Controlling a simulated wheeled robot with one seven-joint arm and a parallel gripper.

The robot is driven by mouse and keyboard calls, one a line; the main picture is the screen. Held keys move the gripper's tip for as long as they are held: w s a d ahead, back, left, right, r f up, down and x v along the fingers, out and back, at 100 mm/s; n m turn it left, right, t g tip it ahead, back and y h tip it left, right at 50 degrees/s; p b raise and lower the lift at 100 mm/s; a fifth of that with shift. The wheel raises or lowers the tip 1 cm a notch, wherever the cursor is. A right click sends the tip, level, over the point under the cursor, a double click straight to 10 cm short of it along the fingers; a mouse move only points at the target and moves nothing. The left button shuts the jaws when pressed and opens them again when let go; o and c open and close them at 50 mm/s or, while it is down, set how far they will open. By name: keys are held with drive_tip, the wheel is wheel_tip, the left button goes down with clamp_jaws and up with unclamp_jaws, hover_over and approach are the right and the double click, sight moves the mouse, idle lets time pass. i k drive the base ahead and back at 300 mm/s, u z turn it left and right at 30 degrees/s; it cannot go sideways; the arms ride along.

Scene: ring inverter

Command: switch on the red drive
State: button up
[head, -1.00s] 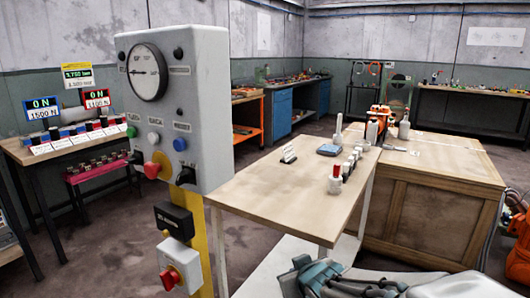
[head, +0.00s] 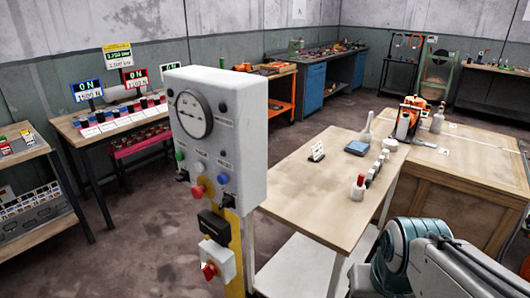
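A red-framed display (head: 136,78) stands at the back of the left bench. It reads ON, with a second line I read only roughly. A blue-framed display (head: 88,90) beside it also reads ON. Which thing is the red drive itself I cannot tell. In front, a grey control box (head: 253,120) on a yellow post has a round dial (head: 193,114), a green button (head: 180,155), a blue button (head: 224,178) and a red button (head: 198,191). A red rotary switch (head: 209,271) sits lower on the post. My arm shows at lower right; my gripper is not in view.
A wooden table (head: 300,205) right of the post holds several bottles and a blue block. A wooden cabinet (head: 450,200) adjoins it. A shelf rack (head: 35,190) stands at far left. Floor (head: 140,230) is clear between rack and post.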

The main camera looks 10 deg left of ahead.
sight(209, 271)
drive_tip(key=z, duration=0.1)
drive_tip(key=k, duration=1)
drive_tip(key=u, duration=1.15)
drive_tip(key=i, duration=1.3)
drive_tip(key=z, duration=0.3)
